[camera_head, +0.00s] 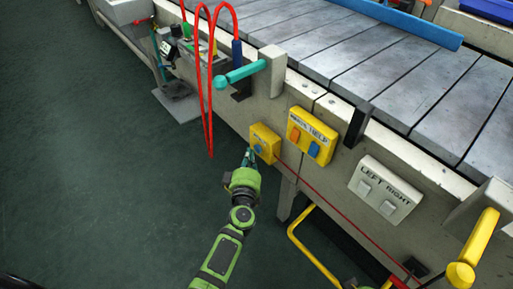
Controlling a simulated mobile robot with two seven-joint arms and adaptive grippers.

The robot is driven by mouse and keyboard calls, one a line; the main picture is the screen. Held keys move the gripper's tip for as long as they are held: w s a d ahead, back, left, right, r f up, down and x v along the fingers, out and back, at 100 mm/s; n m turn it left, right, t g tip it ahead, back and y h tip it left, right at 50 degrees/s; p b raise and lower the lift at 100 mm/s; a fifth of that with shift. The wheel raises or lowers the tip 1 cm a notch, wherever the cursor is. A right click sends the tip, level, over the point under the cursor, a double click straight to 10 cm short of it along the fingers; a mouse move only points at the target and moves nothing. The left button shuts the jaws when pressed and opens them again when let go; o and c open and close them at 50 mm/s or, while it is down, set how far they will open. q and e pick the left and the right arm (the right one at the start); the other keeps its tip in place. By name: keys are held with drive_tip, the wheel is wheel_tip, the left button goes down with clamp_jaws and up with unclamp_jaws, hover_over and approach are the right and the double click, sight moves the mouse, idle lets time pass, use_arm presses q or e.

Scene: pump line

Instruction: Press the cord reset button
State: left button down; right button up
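A small yellow box (266,140) with a blue button (258,149) is mounted on the side of the conveyor frame. A thin red cord (330,203) runs from beside this box down to the right along the frame. My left gripper (249,154) is just left of and below the small box, its fingertips close to the blue button. The fingers look closed together and hold nothing. I cannot tell whether the tips touch the button. My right gripper is not in view.
A larger yellow HELP box (311,136) with orange and blue buttons is right of the small box. A pale LEFT/RIGHT switch panel (384,190) is farther right. Red looped hoses (208,80) hang above my gripper. A yellow rail (312,256) stands below. The green floor (90,150) at left is clear.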

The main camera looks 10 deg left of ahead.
use_arm(q)
drive_tip(key=shift+s+a, duration=0.1)
drive_tip(key=s+a, duration=0.1)
drive_tip(key=s, duration=0.1)
drive_tip(key=s+a+p, duration=0.1)
drive_tip(key=a, duration=0.1)
drive_tip(key=shift+s+p, duration=0.3)
drive_tip(key=shift+s, duration=0.1)
idle(0.6)
